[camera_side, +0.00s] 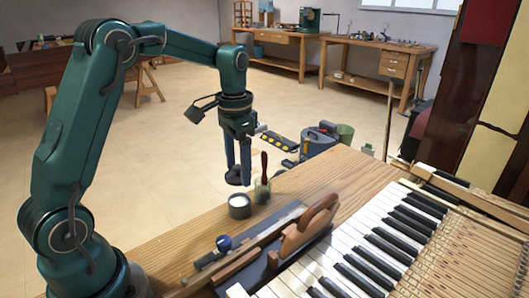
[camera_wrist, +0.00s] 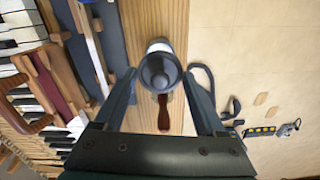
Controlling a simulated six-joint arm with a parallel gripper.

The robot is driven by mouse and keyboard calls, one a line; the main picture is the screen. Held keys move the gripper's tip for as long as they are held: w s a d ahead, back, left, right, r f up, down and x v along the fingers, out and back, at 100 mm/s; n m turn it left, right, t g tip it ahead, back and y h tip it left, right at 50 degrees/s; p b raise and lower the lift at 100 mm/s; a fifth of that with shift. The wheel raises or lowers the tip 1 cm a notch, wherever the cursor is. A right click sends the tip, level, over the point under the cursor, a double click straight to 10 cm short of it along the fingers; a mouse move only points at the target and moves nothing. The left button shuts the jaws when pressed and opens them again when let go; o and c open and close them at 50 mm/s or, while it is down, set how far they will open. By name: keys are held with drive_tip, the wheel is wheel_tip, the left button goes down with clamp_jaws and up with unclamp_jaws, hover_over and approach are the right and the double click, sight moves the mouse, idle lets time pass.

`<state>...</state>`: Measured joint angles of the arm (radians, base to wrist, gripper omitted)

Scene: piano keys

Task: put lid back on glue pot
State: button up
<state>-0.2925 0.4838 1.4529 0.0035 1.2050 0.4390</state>
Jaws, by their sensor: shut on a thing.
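My gripper (camera_side: 237,166) is shut on a dark round lid (camera_side: 237,177) and points straight down. In the wrist view the lid (camera_wrist: 160,73), with its knob, sits between the two fingers. The glue pot (camera_side: 240,208) is a small dark pot with white inside, standing uncovered on the wooden bench. The lid hangs above it with a gap between them. In the wrist view the lid hides most of the pot, and only a pale part (camera_wrist: 158,46) shows past its edge.
A brush with a red-brown handle (camera_side: 264,166) stands upright in a small glass jar (camera_side: 262,191) close beside the pot. Bare bench (camera_side: 180,238) shows left of the pot.

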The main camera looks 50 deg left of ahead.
drive_tip(key=shift+f, duration=2.75)
drive_tip(key=shift+f, duration=0.15)
drive_tip(key=o, duration=1.3)
drive_tip(key=shift+c, duration=0.2)
drive_tip(key=shift+r, duration=3.5)
